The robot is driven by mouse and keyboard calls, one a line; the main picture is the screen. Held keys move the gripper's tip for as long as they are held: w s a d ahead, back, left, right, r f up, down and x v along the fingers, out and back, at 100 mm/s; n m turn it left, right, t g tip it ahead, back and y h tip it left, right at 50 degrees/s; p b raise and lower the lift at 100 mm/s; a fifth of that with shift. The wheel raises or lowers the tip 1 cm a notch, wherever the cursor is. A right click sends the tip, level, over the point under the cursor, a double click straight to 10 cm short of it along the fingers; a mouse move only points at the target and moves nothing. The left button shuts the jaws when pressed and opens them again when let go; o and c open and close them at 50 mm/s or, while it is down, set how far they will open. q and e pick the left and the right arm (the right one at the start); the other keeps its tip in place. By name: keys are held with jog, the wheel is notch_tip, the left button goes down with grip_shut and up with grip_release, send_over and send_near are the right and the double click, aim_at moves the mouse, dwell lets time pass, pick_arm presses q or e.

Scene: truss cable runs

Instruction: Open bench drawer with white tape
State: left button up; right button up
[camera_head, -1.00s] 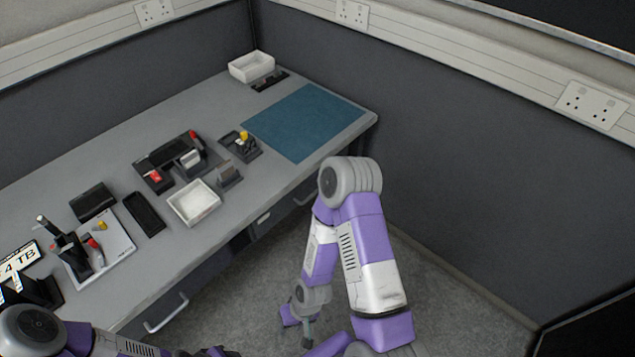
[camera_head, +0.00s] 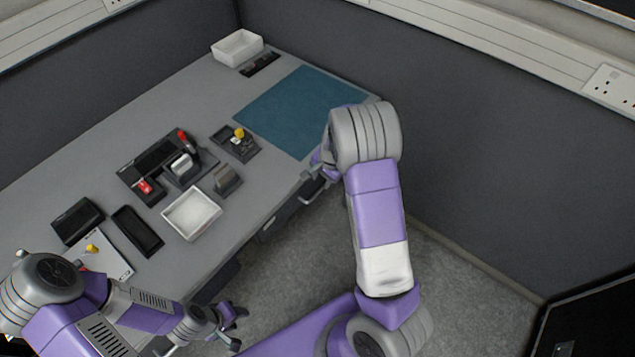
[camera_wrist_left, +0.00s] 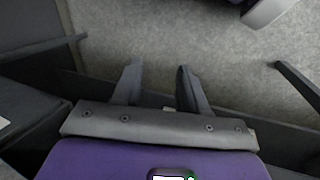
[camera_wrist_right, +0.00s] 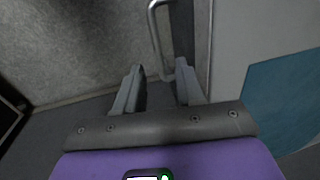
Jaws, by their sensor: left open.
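The grey bench (camera_head: 180,95) has dark drawer fronts under its front edge. A silver drawer handle (camera_head: 311,194) shows at the right end in the head view. A small pale patch (camera_head: 268,223) shows on the front left of it; I cannot tell if it is tape. In the right wrist view the handle (camera_wrist_right: 154,35) is just beyond my right gripper (camera_wrist_right: 160,80), which is open, its lower end near the right finger. Contact is unclear. My left gripper (camera_head: 237,318) is open and empty over the floor, low in front of the bench; its fingers show in the left wrist view (camera_wrist_left: 157,75).
On the bench stand a white tray (camera_head: 191,214), black trays (camera_head: 137,231), tool holders (camera_head: 166,165), a teal mat (camera_head: 295,105) and a white box (camera_head: 237,48) at the back. Grey partitions (camera_head: 480,130) close in the back and right. The carpet (camera_head: 300,260) in front is clear.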

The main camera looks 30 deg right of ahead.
aim_at(320, 190)
jog(key=f, duration=0.2)
jog(key=f+b, duration=0.1)
jog(key=f, duration=0.2)
jog(key=shift+w+a+f+b, duration=0.2)
jog(key=shift+w+f+b, duration=0.1)
jog(key=shift+f+b, duration=0.05)
grip_shut()
